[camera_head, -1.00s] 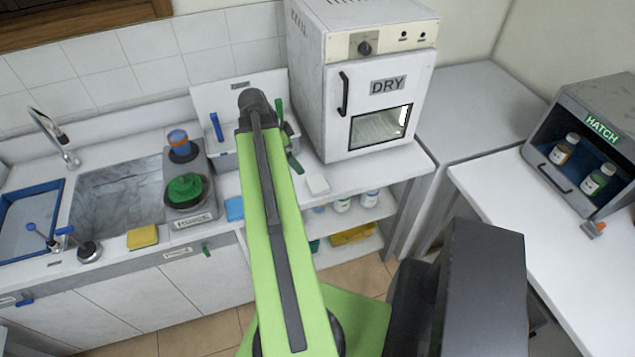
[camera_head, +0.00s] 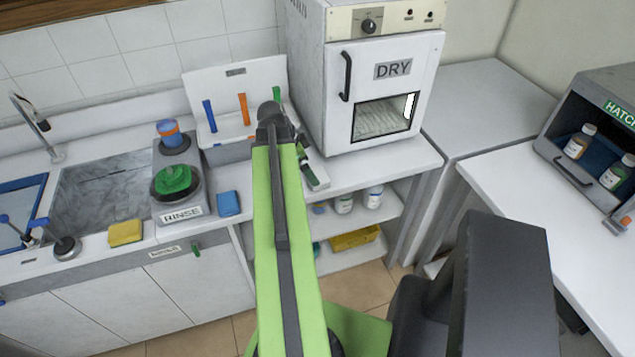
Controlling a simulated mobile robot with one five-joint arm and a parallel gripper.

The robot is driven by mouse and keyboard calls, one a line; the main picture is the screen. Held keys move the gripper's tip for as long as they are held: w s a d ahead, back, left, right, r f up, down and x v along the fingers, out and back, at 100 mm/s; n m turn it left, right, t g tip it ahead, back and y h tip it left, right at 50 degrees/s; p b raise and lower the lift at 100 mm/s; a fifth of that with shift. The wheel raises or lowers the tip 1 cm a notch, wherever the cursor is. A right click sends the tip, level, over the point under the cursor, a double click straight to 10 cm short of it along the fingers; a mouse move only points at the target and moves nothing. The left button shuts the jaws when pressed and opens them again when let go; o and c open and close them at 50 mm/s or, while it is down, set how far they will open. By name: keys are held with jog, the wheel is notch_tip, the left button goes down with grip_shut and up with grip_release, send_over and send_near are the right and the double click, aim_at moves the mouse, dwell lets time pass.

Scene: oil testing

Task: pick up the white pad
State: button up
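The small white pad (camera_head: 320,181) lies on the white counter in front of the drying oven. It is partly covered by my gripper. My gripper (camera_head: 309,172) is at the end of my green arm and reaches down to the pad from the upper left. Its green and dark parts overlap the pad's left side in the picture. I cannot tell whether the fingers are open or shut, or whether they touch the pad.
The oven marked DRY (camera_head: 380,85) stands just behind the pad. A blue sponge (camera_head: 228,203) and a yellow sponge (camera_head: 125,233) lie to the left, near the RINSE unit (camera_head: 181,213). Bottles stand on the shelf below. A hatch box (camera_head: 590,140) is at right.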

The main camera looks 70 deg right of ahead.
jog(key=b+x, duration=0.4)
jog(key=x, duration=0.1)
jog(key=shift+s+d, duration=0.1)
jog(key=shift+d, duration=0.05)
jog(key=shift+r, duration=0.15)
jog(key=c, duration=1.3)
